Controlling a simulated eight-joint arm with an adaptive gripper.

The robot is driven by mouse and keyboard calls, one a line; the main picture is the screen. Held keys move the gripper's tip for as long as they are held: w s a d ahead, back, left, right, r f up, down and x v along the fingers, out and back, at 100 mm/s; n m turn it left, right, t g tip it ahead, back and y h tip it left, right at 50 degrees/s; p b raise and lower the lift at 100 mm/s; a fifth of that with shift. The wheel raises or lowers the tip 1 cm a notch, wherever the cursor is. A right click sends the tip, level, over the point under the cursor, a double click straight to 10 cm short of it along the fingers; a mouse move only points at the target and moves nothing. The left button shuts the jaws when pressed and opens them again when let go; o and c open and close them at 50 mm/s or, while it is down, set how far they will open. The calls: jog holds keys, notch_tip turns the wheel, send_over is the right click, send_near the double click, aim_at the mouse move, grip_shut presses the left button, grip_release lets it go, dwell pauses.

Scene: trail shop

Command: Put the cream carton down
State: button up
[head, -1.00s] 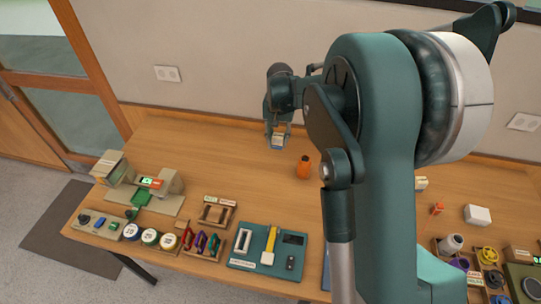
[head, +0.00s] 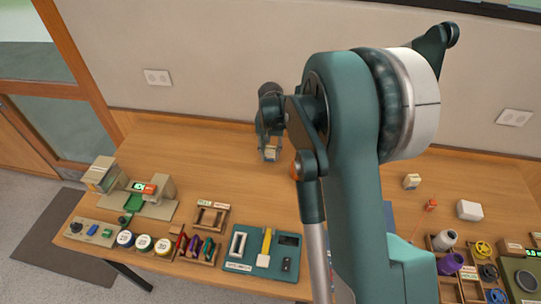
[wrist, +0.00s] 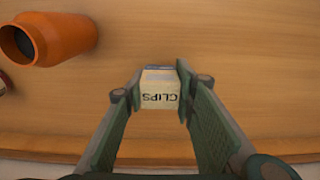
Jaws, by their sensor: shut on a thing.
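The cream carton (wrist: 159,92) is a small box lettered "CLIPS", with a dark bluish edge. It sits between the two fingers of my gripper (wrist: 158,85), which are shut on its sides. In the head view the carton (head: 270,154) shows small below my gripper (head: 269,148), over the back middle of the wooden table (head: 215,165). I cannot tell whether its underside touches the wood.
An orange bottle (wrist: 52,38) with a dark open mouth is near the carton; my arm mostly hides it in the head view. Bare wood surrounds the carton. A green tray (head: 262,262) is at the front.

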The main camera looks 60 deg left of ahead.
aim_at(271, 149)
jog(key=shift+f, duration=0.65)
jog(key=shift+f, duration=0.2)
jog(key=o, duration=0.9)
jog(key=shift+r, duration=0.1)
notch_tip(271, 149, up, 12)
jog(key=shift+r, duration=0.1)
dwell(0.4)
jog(key=shift+w, duration=0.1)
dwell(0.4)
